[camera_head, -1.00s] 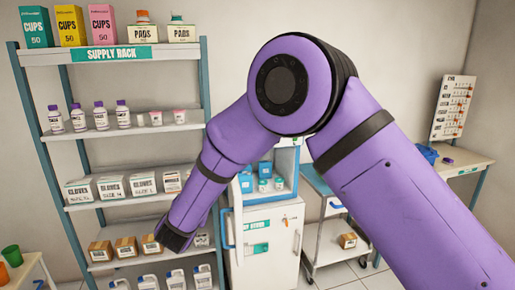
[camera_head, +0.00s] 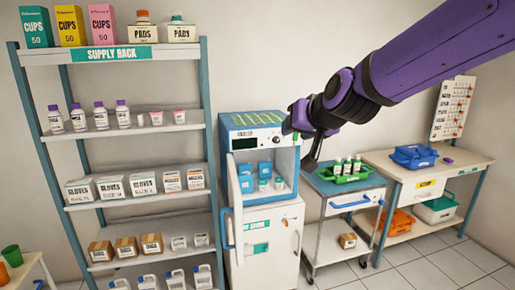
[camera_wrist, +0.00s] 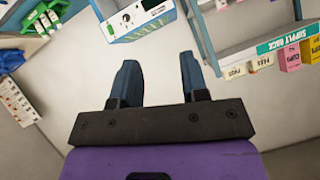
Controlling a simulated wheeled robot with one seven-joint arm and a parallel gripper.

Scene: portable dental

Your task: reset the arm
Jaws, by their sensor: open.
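My purple arm reaches in from the upper right in the head view. My gripper (camera_head: 300,130) is in front of the upper right of the blue and white cooler (camera_head: 262,206), near the top of its open upper compartment. In the wrist view, the two dark fingers of my gripper (camera_wrist: 160,82) stand apart with nothing between them. Behind them is bare wall.
The supply rack (camera_head: 135,131) with cups, bottles and glove boxes stands left. A cart (camera_head: 345,222) holds a green tray (camera_head: 345,178) with bottles. A table (camera_head: 440,180) with a blue bin (camera_head: 414,156) stands right. Open floor lies at the lower right.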

